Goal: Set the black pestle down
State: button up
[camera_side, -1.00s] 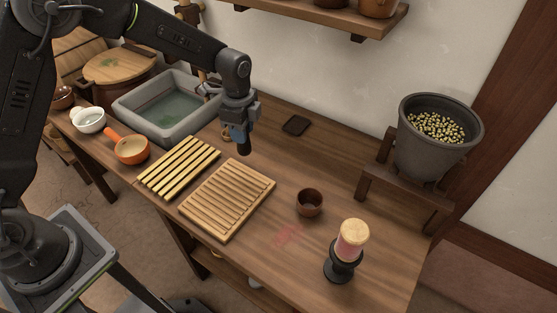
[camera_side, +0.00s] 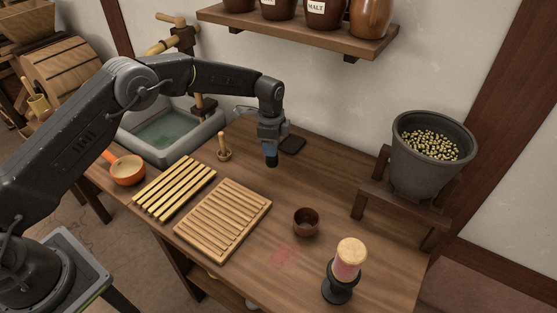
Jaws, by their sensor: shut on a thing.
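My gripper (camera_side: 271,149) points down over the back of the wooden table. It is shut on the black pestle (camera_side: 272,161), whose dark lower end shows under the jaws. The upper part of the pestle is hidden by the gripper. The pestle is roughly upright, just left of a flat black slab (camera_side: 293,144). I cannot tell whether its lower end touches the table (camera_side: 330,185).
A wooden peg on a round base (camera_side: 224,154) stands left of my gripper. Slatted racks (camera_side: 224,220) lie in front, with a small brown cup (camera_side: 306,222) to their right. A grain hopper (camera_side: 430,170) stands at right. A jar shelf (camera_side: 300,32) hangs behind.

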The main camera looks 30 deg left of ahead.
jog(key=shift+w+d+f, duration=0.1)
jog(key=shift+d+f, duration=0.2)
jog(key=shift+f, duration=0.55)
jog(key=shift+w+d+f, duration=0.1)
jog(key=shift+d+f, duration=0.25)
jog(key=shift+f, duration=0.55)
jog(key=shift+w+d+f, duration=0.1)
jog(key=shift+d+f, duration=0.2)
jog(key=shift+f, duration=0.55)
jog(key=shift+f, duration=0.15)
jog(key=o, duration=0.9)
notch_tip(320, 180, up, 12)
jog(key=shift+r, duration=0.25)
